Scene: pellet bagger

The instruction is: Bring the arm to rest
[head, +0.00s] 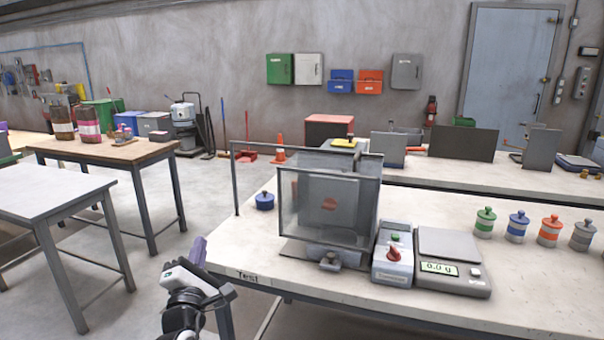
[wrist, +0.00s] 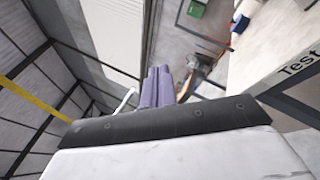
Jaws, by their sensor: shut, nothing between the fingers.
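My arm and gripper (head: 199,251) show at the lower middle-left of the head view, in front of the left end of the bench marked "Test" (head: 262,290). The purple fingers point up and are together, with nothing between them. The fingers also show in the wrist view (wrist: 157,87), side by side and closed, over the floor. In the wrist view, the bench edge with the "Test" label (wrist: 297,65) is at the right, apart from the fingers.
On the bench stand a clear-walled box (head: 330,205), a control box with a red knob (head: 393,262), a scale (head: 452,262) and several lidded jars (head: 517,226). A white table (head: 45,195) and a wooden table (head: 105,150) are at left. Open floor lies between.

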